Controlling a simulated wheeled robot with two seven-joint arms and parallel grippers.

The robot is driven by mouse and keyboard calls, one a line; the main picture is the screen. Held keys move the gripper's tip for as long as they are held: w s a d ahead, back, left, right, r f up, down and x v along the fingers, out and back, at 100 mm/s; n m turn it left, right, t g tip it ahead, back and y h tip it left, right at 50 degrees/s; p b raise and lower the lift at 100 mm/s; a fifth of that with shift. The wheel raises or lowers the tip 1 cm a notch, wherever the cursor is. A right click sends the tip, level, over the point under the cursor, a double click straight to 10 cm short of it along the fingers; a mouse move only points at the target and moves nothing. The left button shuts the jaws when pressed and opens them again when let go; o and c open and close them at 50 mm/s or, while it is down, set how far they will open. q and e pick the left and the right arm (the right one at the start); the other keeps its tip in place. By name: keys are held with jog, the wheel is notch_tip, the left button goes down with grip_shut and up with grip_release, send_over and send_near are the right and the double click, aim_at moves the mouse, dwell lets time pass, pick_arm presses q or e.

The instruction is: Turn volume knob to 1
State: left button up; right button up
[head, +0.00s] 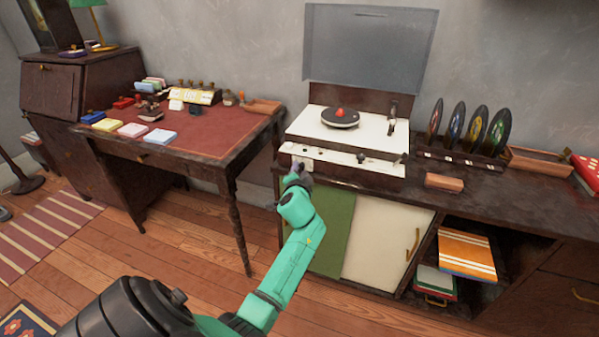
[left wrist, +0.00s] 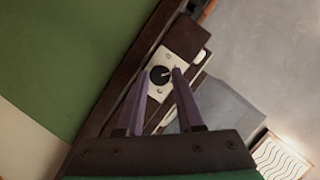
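The record player (head: 318,158) stands on the cabinet with its clear lid raised. A round black knob (left wrist: 160,75) with a light pointer mark sits on a pale plate of its front panel, in the left wrist view. My left gripper (head: 297,172) is at the left end of that panel in the head view and hides the knob there. In the left wrist view its two purple fingers (left wrist: 161,72) are apart, with the knob showing between their tips. I cannot tell whether they touch it. The number at the pointer is too small to read. My right gripper is out of view.
Another small dark knob (head: 361,157) is farther right on the panel. The tonearm (head: 391,122) is at the deck's right side. A wooden block (head: 444,182) and a rack of upright discs (head: 459,158) stand right of the player. A desk (head: 215,143) stands to the left.

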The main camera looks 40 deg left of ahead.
pick_arm(q)
jog(key=shift+o, duration=1.4)
